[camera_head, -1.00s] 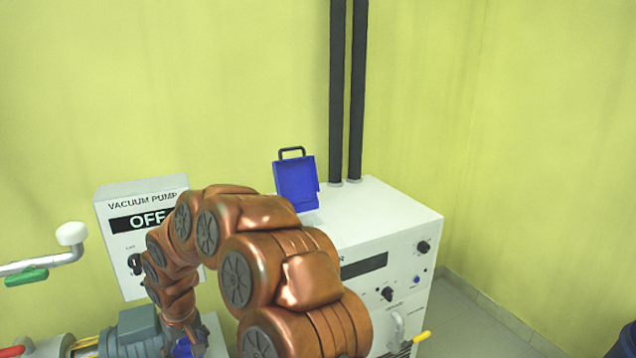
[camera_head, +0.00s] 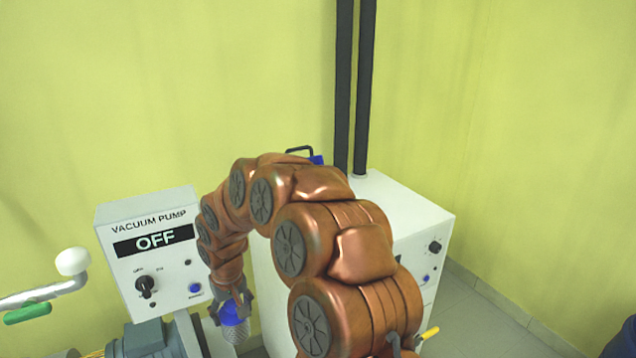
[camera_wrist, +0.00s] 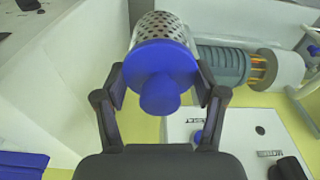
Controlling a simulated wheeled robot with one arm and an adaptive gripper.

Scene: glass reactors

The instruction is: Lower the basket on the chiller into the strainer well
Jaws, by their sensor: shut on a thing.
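The basket (camera_wrist: 158,28) is a perforated metal cylinder with a blue round cap and knob. My gripper (camera_wrist: 158,90) is shut on the basket, with one finger on each side of its blue cap. In the head view my gripper (camera_head: 233,300) hangs low between the vacuum pump box and the chiller (camera_head: 415,215), and the basket's mesh (camera_head: 238,334) points down below it. The basket is off the chiller. My arm covers much of the chiller. I cannot make out the strainer well in either view.
The vacuum pump box (camera_head: 150,225) reads OFF and stands just left of my gripper. A grey motor (camera_head: 145,338) sits below it. A blue handled object (camera_head: 317,160) on the chiller is mostly hidden by my arm. Two dark pipes (camera_head: 343,90) rise behind.

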